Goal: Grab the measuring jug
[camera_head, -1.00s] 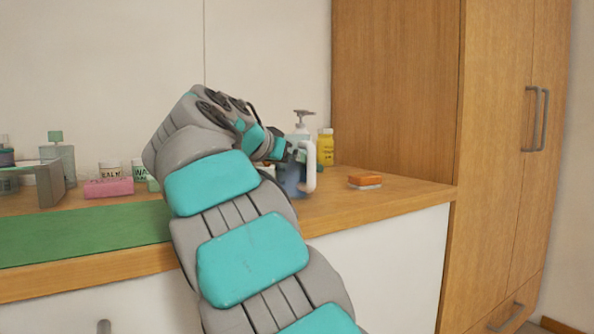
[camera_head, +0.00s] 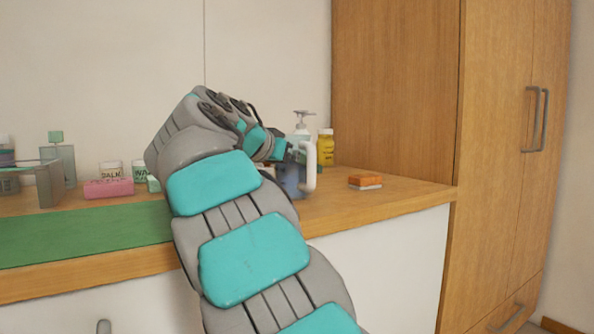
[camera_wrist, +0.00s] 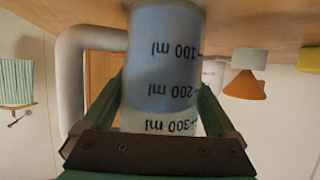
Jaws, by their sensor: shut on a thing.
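The measuring jug (camera_head: 294,178) stands near the right end of the counter in the head view, mostly behind my arm. Its white handle (camera_head: 311,166) faces right. In the wrist view the jug (camera_wrist: 165,60) appears upside down, a pale translucent cylinder with printed ml marks, with its handle (camera_wrist: 70,75) on the left. My gripper (camera_wrist: 165,110) is shut on the jug, with one green finger along each side of its body. The fingertips are hidden behind my arm in the head view.
A pump bottle (camera_head: 302,125) and a yellow bottle (camera_head: 325,147) stand close behind the jug. A pink block (camera_head: 108,188), small jars and a green mat (camera_head: 80,237) are left. The counter's right front is clear.

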